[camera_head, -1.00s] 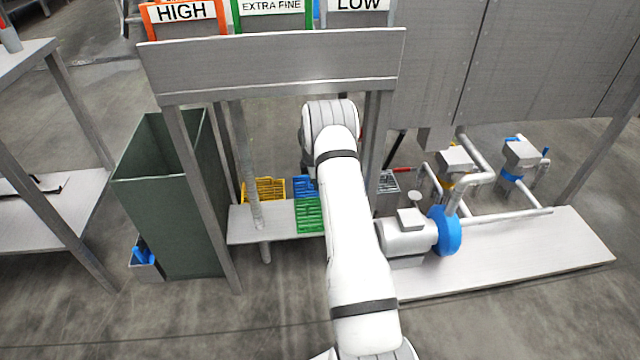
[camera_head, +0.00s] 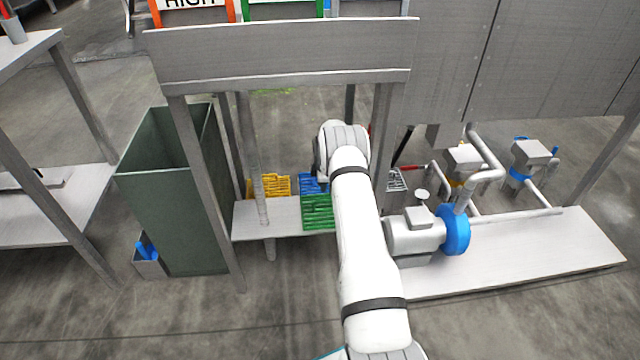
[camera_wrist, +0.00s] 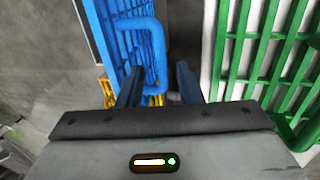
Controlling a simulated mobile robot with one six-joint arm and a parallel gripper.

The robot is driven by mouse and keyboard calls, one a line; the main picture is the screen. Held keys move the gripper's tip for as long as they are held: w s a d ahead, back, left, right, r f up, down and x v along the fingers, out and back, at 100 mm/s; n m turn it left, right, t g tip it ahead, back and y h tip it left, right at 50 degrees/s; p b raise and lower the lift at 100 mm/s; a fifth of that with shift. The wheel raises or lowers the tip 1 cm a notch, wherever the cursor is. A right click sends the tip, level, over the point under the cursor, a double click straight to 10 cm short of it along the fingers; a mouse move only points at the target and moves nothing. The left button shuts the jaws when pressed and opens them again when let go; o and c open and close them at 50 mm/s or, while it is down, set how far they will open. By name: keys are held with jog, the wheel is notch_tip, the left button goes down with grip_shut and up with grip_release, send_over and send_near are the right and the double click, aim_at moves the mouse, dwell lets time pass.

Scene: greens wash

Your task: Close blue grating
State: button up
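The blue grating (camera_head: 311,184) shows in the head view between the yellow and green gratings, partly hidden by my arm. In the wrist view the blue grating (camera_wrist: 108,42) is seen steeply from the side, with its looped blue handle (camera_wrist: 160,45) standing out toward the right. My gripper (camera_wrist: 158,86) is open, its two dark fingers apart. The lower end of the handle appears between or just beyond the fingertips; I cannot tell whether they touch it. In the head view my gripper is hidden behind my arm.
A green grating (camera_head: 318,212) lies close to the right of my fingers in the wrist view (camera_wrist: 262,45). A yellow grating (camera_head: 270,186) is to the left. Frame posts flank the low bench (camera_head: 250,222). A green bin (camera_head: 165,215) stands left; a pump (camera_head: 415,232) stands right.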

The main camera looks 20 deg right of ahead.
jog(key=shift+c, duration=0.5)
grip_shut()
